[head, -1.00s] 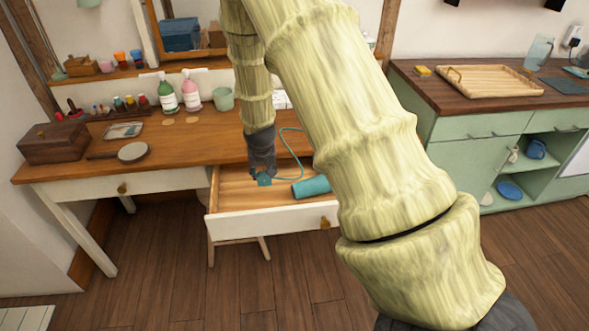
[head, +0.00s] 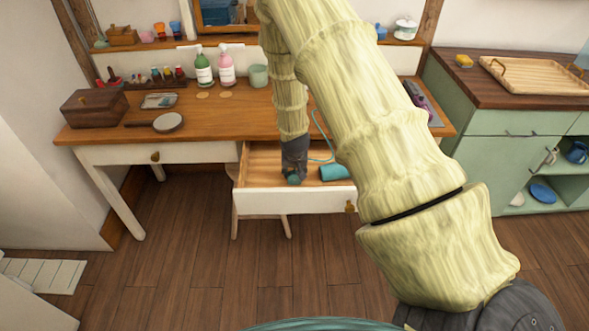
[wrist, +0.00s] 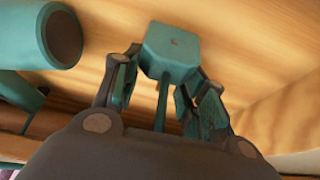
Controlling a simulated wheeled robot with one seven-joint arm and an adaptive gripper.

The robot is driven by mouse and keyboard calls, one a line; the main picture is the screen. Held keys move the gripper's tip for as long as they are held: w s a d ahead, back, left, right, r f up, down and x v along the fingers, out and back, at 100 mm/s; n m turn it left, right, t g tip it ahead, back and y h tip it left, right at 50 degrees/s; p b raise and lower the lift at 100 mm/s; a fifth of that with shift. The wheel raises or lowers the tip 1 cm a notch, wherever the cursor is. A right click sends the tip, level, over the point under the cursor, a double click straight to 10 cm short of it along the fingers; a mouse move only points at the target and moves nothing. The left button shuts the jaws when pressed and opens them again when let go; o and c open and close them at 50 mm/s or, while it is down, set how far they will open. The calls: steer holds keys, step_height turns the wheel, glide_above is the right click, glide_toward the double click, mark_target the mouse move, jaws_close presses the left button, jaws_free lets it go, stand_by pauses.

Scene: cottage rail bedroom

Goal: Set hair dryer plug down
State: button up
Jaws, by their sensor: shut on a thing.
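My gripper (head: 294,177) reaches down into the open drawer (head: 255,170) of the wooden dressing table. It is shut on the teal hair dryer plug (wrist: 171,48), a small block with its cord running back between the fingers in the wrist view. In the head view the plug (head: 293,181) shows just under the fingertips. I cannot tell whether it touches the drawer floor. The teal hair dryer (head: 336,172) lies in the drawer to the right of my gripper, partly behind my arm. The dryer's round end (wrist: 62,36) shows at upper left in the wrist view. A teal cord (head: 318,125) loops up behind.
The drawer front (head: 290,201) and side walls bound the space around my gripper. A green cabinet (head: 490,150) stands at right.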

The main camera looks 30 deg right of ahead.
steer(key=shift+f, duration=0.15)
steer(key=o, duration=1.1)
steer(key=shift+v, duration=0.75)
steer(key=b+v, duration=0.1)
steer(key=v, duration=0.9)
steer(key=shift+r, duration=0.4)
steer(key=shift+s, duration=0.1)
